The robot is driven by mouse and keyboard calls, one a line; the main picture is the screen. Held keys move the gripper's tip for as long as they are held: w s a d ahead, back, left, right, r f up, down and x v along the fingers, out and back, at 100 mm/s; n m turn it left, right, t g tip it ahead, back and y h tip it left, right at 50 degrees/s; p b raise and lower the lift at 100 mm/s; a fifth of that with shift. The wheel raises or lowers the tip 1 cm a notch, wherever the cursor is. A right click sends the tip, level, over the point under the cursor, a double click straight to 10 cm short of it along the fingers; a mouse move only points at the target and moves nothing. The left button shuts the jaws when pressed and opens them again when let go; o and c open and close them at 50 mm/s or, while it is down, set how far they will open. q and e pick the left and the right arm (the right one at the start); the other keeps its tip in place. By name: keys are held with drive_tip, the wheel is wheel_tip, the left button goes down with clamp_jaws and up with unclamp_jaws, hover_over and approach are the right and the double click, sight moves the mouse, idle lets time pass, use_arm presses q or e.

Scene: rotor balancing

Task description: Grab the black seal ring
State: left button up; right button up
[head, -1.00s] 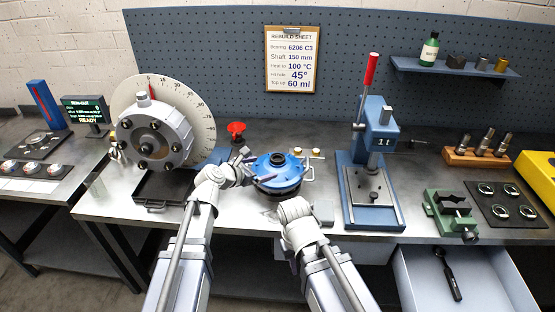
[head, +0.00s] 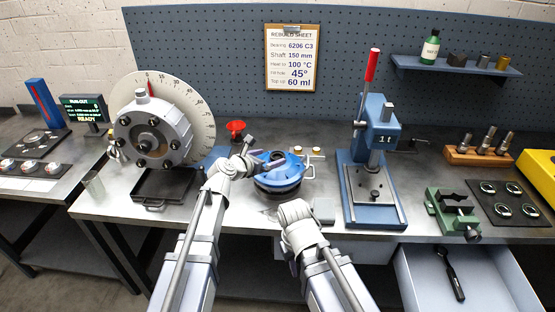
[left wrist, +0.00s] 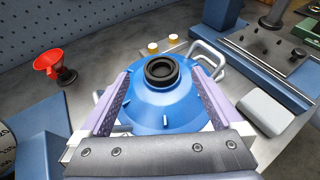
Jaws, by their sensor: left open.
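The black seal ring (left wrist: 161,71) lies on the top centre of the blue domed housing (left wrist: 150,103) in the left wrist view. In the head view the housing (head: 283,178) stands on the bench, and my left gripper partly covers its top, so I cannot make out the ring there. My left gripper (head: 268,160) is open and empty above the housing. In the left wrist view its two purple fingers (left wrist: 160,90) are spread to either side of the ring, apart from it. My right arm is low in front of the bench; its fingers are mostly hidden.
The rotor with its dial (head: 150,130) stands left of the housing, with a red funnel (head: 235,128) behind. A blue press (head: 372,165) and a grey block (head: 323,211) stand to the right. A metal handle (left wrist: 207,55) sticks out beside the housing. An open drawer (head: 480,285) is at lower right.

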sight(280, 154)
use_arm(q)
drive_tip(key=b+x, duration=0.1)
drive_tip(key=x, duration=0.2)
drive_tip(key=shift+w+d+f, duration=0.2)
drive_tip(key=shift+f, duration=0.1)
drive_tip(key=shift+r, duration=0.1)
drive_tip(key=shift+s, duration=0.1)
drive_tip(key=shift+c, duration=0.4)
drive_tip(key=c, duration=1.3)
wheel_tip(280, 154, up, 10)
drive_tip(key=p, duration=1)
